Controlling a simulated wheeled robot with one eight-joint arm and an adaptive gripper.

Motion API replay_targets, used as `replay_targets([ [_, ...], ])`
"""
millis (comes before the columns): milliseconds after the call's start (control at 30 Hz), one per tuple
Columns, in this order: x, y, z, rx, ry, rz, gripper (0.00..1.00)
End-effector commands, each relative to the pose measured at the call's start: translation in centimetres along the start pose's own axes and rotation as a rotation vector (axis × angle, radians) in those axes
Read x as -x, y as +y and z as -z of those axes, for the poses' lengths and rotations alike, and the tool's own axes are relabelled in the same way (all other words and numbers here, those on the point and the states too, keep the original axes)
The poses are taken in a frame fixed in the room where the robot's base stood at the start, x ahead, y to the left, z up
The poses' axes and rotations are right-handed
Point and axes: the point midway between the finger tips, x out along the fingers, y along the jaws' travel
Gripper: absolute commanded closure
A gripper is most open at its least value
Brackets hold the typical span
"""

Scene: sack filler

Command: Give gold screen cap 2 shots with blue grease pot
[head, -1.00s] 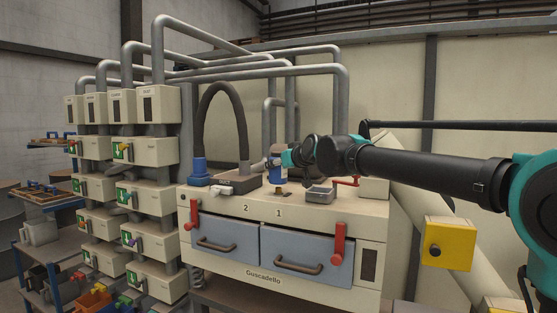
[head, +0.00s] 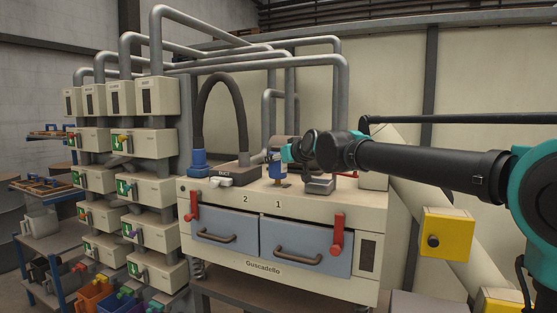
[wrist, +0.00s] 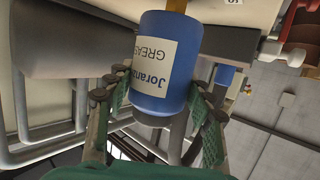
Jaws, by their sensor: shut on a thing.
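The blue grease pot (head: 274,171) is over the top of the cream machine (head: 312,207), above the number 1. In the wrist view the pot (wrist: 164,75) appears upside down, with a white label reading GREASE. My gripper (head: 283,155) is shut on its sides, and its fingers (wrist: 158,108) show on both sides of it in the wrist view. A small gold piece (head: 285,184) shows just below the pot, partly hidden; it may be the gold screen cap. A gold strip (wrist: 177,5) shows at the pot's far end; I cannot tell whether they touch.
A blue fitting with a dark hose (head: 198,162) and a dark box (head: 234,173) stand left of the pot. Red handles (head: 338,235) flank the two drawers on the front. A rack of cream boxes (head: 150,146) stands at left. Pipes run overhead.

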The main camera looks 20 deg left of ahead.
Motion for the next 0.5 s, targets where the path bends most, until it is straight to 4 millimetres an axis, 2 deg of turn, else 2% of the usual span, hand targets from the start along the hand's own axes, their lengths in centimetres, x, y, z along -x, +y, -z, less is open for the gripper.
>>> replay_targets([
  [500, -0.19, 0.00, -0.59, 0.000, 0.001, 0.000, 0.87],
])
